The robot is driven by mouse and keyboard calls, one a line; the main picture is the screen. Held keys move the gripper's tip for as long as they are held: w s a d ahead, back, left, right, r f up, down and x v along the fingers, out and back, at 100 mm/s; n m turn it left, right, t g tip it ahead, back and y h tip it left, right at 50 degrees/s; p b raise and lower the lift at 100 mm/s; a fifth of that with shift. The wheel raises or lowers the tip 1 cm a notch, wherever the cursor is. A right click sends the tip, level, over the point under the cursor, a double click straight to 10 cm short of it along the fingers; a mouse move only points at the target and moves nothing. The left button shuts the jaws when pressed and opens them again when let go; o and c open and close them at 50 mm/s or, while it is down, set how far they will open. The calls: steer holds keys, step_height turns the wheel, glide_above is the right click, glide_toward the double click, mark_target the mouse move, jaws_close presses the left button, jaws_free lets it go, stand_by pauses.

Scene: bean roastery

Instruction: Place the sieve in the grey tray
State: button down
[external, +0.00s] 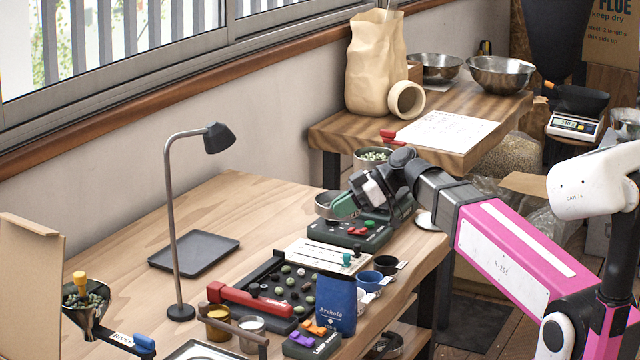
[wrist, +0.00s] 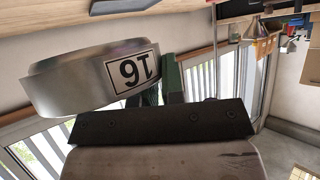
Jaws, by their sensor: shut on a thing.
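The sieve (external: 325,205) is a round, shallow metal ring. In the wrist view its silvery wall (wrist: 65,85) carries a white label that looks like "16" upside down. My gripper (external: 345,205) has green fingers and is shut on the sieve's side, above or beside a dark device with red and green buttons. The green fingers (wrist: 172,82) also show against the sieve in the wrist view. The grey tray (external: 195,252) is flat, dark and empty, and lies on the wooden table to the left of the sieve, behind the lamp.
A desk lamp (external: 173,230) stands at the tray's front left. The dark device (external: 348,235), a dark board of beans (external: 283,283), a blue bag (external: 336,304) and cups (external: 384,265) crowd the right and front. Bare table lies between tray and sieve.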

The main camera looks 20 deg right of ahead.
steer(key=s+a+r+n+g, duration=0.1)
steer(key=s+a, duration=0.1)
steer(key=a, duration=1.5)
steer(key=s+a+r+n+g, duration=0.1)
steer(key=a+g, duration=0.1)
steer(key=a, duration=1.5)
glide_above(209, 267)
step_height(209, 267, down, 7)
steer(key=shift+w+f+n+h, duration=0.15)
steer(key=shift+w+f, duration=0.05)
steer(key=shift+f, duration=0.8)
steer(key=shift+w+f+n+h, duration=0.15)
steer(key=shift+f, duration=0.8)
steer(key=shift+f, duration=0.6)
steer(key=c, duration=1.2)
jaws_free()
steer(key=shift+c, duration=0.2)
